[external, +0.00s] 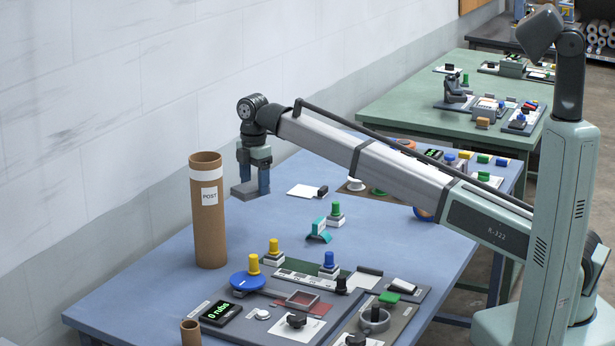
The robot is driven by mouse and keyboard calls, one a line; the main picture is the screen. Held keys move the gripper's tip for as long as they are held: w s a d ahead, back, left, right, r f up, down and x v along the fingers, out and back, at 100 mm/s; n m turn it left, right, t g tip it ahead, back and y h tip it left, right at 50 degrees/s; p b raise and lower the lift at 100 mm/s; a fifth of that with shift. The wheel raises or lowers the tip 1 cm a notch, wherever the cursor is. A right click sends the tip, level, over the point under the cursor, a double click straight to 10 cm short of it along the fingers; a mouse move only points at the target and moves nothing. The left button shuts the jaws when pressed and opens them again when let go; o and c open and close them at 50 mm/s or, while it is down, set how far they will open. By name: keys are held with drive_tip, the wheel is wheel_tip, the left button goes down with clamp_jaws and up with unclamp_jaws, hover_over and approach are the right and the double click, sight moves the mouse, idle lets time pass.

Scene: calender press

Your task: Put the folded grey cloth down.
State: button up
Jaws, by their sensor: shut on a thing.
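My gripper (254,184) points down near the back edge of the blue table, to the right of the tall cardboard tube. Its blue-grey fingers are shut on the folded grey cloth (243,192), a small flat grey block at the fingertips. The cloth shows mostly to the left of the nearer finger. I cannot tell whether its underside touches the table or hangs just above it.
The brown tube marked POST (208,225) stands upright close to the left of my gripper. A white card (306,191) lies to the right. A teal piece (318,232) and several coloured knobs stand nearer the front. Blue tabletop (262,218) before my gripper is clear.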

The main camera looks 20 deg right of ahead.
drive_tip(key=s+a+r+n, duration=0.2)
drive_tip(key=a+n, duration=0.1)
drive_tip(key=a, duration=0.6)
drive_tip(key=s+a+r+n, duration=0.1)
drive_tip(key=a+r+n, duration=0.15)
drive_tip(key=a, duration=0.65)
drive_tip(key=s+a+r+n, duration=0.1)
drive_tip(key=s+a+n, duration=0.15)
drive_tip(key=a, duration=0.65)
drive_tip(key=m, duration=0.4)
approach(160, 301)
wheel_tip(160, 301, down, 6)
drive_tip(key=shift+f, duration=0.1)
drive_tip(key=shift+f, duration=0.1)
drive_tip(key=o, duration=1)
